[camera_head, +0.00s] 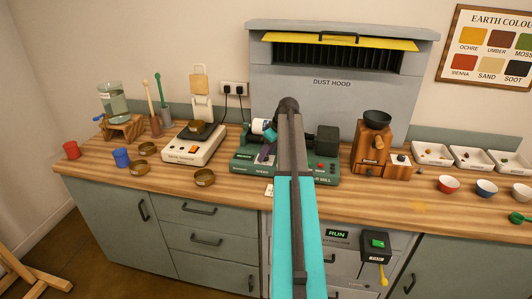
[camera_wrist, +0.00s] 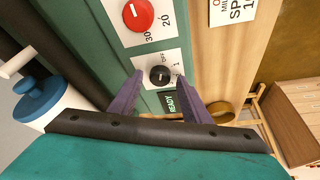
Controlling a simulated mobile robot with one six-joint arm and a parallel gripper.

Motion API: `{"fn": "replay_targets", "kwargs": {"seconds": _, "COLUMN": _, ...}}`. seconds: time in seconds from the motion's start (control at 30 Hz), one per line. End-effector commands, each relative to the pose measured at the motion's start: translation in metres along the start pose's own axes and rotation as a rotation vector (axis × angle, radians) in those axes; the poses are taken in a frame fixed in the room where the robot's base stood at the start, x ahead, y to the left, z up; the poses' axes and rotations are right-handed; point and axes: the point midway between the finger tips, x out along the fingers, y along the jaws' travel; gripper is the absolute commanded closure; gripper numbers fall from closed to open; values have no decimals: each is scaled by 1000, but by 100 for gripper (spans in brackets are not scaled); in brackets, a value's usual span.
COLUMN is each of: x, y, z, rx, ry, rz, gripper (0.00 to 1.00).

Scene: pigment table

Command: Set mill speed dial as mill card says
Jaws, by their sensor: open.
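The green mill (camera_head: 243,167) stands mid-counter in the head view, partly hidden by my arm. In the wrist view its panel (camera_wrist: 112,42) carries a red dial (camera_wrist: 138,14) with 30 and 20 beside it. Below is a black knob (camera_wrist: 160,76) marked OFF and 1, then a green READY display (camera_wrist: 169,102). I cannot tell which is labelled as speed. The mill card (camera_wrist: 232,10) is cut off by the frame; only part of its text shows. My gripper (camera_wrist: 160,80) is open, its purple fingers either side of the black knob; contact is unclear.
A white jar with a blue lid (camera_wrist: 38,100) is close at left in the wrist view. A brass dish (camera_wrist: 220,112) lies beyond the right finger. In the head view a scale (camera_head: 192,145) stands left of the mill, a wooden grinder (camera_head: 372,145) right.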

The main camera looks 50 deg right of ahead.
Motion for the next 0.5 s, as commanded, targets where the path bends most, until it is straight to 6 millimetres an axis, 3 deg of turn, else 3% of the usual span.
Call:
{"fn": "replay_targets", "kwargs": {"seconds": 0.3, "x": 2, "y": 0, "z": 0, "rx": -1, "ry": 0, "rz": 0, "gripper": 57}}
{"fn": "replay_targets", "kwargs": {"seconds": 0.5, "x": 2, "y": -1, "z": -1, "rx": -1, "ry": 0, "rz": 0, "gripper": 91}}
